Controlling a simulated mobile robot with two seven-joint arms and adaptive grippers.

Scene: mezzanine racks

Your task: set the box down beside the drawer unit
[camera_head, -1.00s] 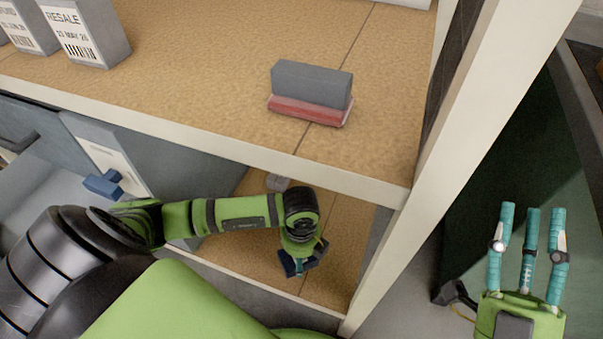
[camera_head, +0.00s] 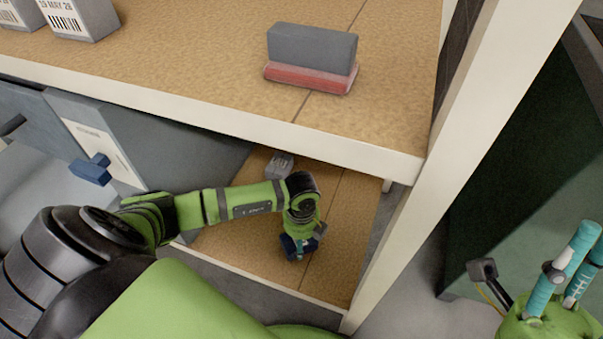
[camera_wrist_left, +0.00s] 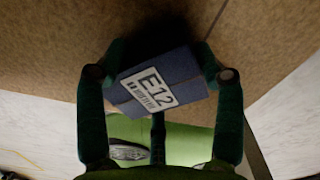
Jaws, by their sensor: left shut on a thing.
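My left gripper (camera_head: 300,243) is shut on a dark blue box (camera_head: 290,247) over the lower tan shelf (camera_head: 345,225). In the left wrist view, the box (camera_wrist_left: 163,82) is tilted between the fingers and carries a white E12 label. I cannot tell whether it touches the shelf. The grey drawer unit (camera_head: 190,152) stands left of the box, under the upper shelf; my left arm hides part of it. A blue handle-like piece (camera_head: 91,169) shows on its pale front. My right gripper (camera_head: 575,265) is empty at the right edge, its teal fingers extended and partly cut off.
A small grey box (camera_head: 280,165) lies farther back on the lower shelf. The upper shelf edge (camera_head: 220,122) overhangs there, and a white post (camera_head: 450,165) stands to the right. A grey block on a red base (camera_head: 311,55) sits above.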

